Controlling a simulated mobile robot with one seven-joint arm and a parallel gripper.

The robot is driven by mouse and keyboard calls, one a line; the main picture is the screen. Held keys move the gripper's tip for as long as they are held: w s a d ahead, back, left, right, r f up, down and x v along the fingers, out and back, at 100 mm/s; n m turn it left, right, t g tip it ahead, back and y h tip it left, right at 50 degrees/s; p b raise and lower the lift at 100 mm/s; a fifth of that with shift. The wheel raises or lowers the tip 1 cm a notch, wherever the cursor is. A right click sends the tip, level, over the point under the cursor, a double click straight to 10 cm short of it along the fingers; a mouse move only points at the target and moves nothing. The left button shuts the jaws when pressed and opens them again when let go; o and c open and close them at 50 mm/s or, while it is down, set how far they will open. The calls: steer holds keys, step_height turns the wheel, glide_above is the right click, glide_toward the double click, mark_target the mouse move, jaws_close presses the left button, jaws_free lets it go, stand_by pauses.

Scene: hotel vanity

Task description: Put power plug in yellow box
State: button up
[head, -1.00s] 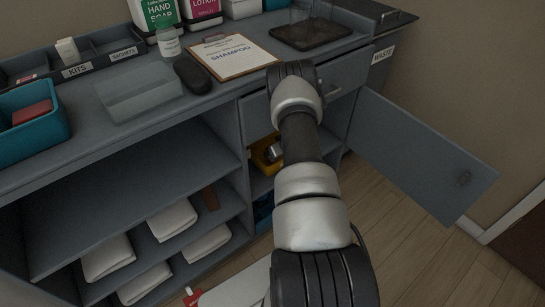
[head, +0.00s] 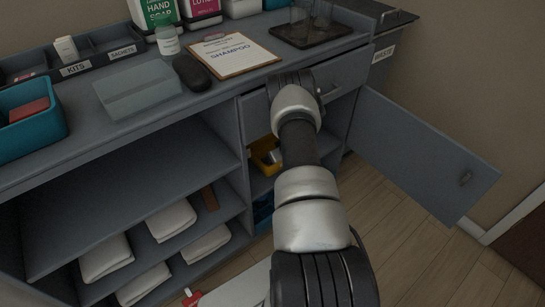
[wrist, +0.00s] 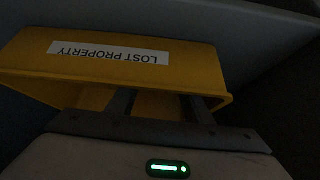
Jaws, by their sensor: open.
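The yellow box (wrist: 190,65) carries an upside-down "LOST PROPERTY" label in the wrist view. In the head view the yellow box (head: 262,146) sits on a shelf inside the open cabinet, partly hidden by my arm. My gripper (wrist: 160,100) is open, its two dark fingers apart and reaching over the box's opening. I see nothing held between them. A small grey shape shows at the box in the head view; I cannot tell whether it is my gripper or an item. I cannot make out a power plug in either view; the box's inside is mostly hidden.
The cabinet door (head: 420,150) stands open at the right. A drawer (head: 345,75) is just above the box's compartment. The counter holds a clipboard (head: 235,55), a dark oblong object (head: 191,72), a clear tray (head: 137,92) and a teal bin (head: 35,130). Folded towels (head: 172,220) lie on lower shelves.

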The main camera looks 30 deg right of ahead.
steer(key=shift+s+r+p, duration=0.2)
steer(key=shift+r+p, duration=0.1)
steer(key=shift+r, duration=0.25)
steer(key=p+v, duration=0.3)
steer(key=v, duration=0.8)
steer(key=shift+s, duration=0.1)
